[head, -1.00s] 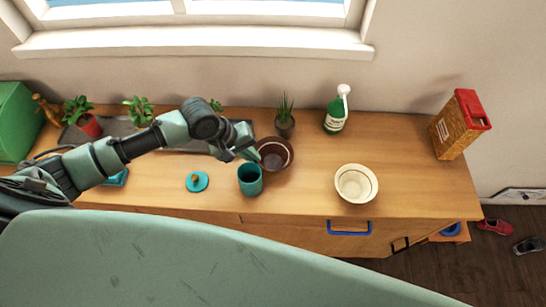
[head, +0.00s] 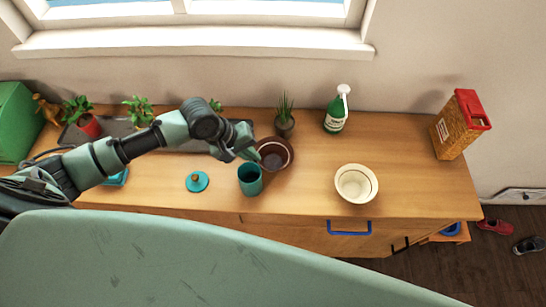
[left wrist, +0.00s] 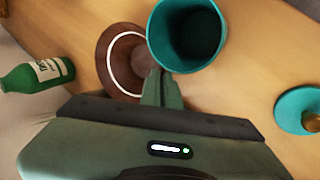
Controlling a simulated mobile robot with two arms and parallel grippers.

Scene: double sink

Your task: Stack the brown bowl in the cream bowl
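The brown bowl (head: 288,148) stands on the wooden counter behind and right of a teal cup; it also shows in the left wrist view (left wrist: 106,62) with a pale ring inside. The cream bowl (head: 356,184) stands upright and empty to the right, near the front edge. My left gripper (head: 254,155) is at the left rim of the brown bowl. In the left wrist view its fingers (left wrist: 160,85) are close together at the rim and look shut on it; the exact contact is partly hidden. My right gripper is not in view.
The teal cup (head: 250,181) stands close to the brown bowl and my left fingers. A teal lid (head: 197,182) lies left of it. A potted plant (head: 285,122) and a green bottle (head: 335,116) stand behind. The counter between the two bowls is clear.

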